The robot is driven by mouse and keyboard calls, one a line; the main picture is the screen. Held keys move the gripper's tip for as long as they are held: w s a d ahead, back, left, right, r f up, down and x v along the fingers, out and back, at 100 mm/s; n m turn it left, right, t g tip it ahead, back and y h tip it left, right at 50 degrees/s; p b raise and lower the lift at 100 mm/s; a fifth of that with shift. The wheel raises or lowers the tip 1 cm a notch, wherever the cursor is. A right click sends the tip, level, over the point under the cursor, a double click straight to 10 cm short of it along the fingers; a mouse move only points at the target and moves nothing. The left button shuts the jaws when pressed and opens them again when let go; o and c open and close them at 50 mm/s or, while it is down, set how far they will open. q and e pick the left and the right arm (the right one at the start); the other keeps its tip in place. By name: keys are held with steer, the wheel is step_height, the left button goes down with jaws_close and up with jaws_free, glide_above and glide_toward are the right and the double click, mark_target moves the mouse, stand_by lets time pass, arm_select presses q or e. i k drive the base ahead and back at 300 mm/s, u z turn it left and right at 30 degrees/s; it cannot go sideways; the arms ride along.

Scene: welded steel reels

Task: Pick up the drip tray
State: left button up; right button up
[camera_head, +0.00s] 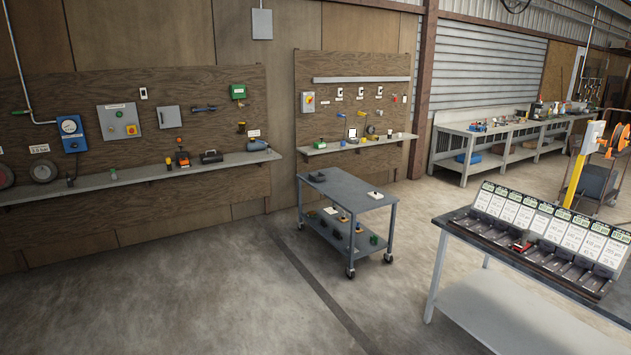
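I cannot pick out a drip tray with certainty. A grey wheeled cart (350,189) stands mid-room, with a small dark and white item (375,195) on its top. Several small items, one of them white and flat (330,210), lie on its lower shelf, partly hidden by the top. A dark rack (530,243) with several bays and upright white cards stands on a table at the right; a small red item (521,247) sits in one bay. Neither of my grippers is in view.
A long wall shelf (130,176) at the left and a shorter one (350,144) hold small tools. A grey workbench (500,140) with many items runs along the back right. The table (490,300) is at the right front. Concrete floor (200,290) is clear at the front left.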

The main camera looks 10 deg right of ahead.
mark_target(317, 176)
steer(key=u, duration=0.1)
steer(key=i, duration=1.25)
steer(key=u, duration=0.3)
steer(key=i, duration=4.05)
steer(key=z, duration=0.5)
steer(key=i, duration=2.15)
steer(key=z, duration=0.35)
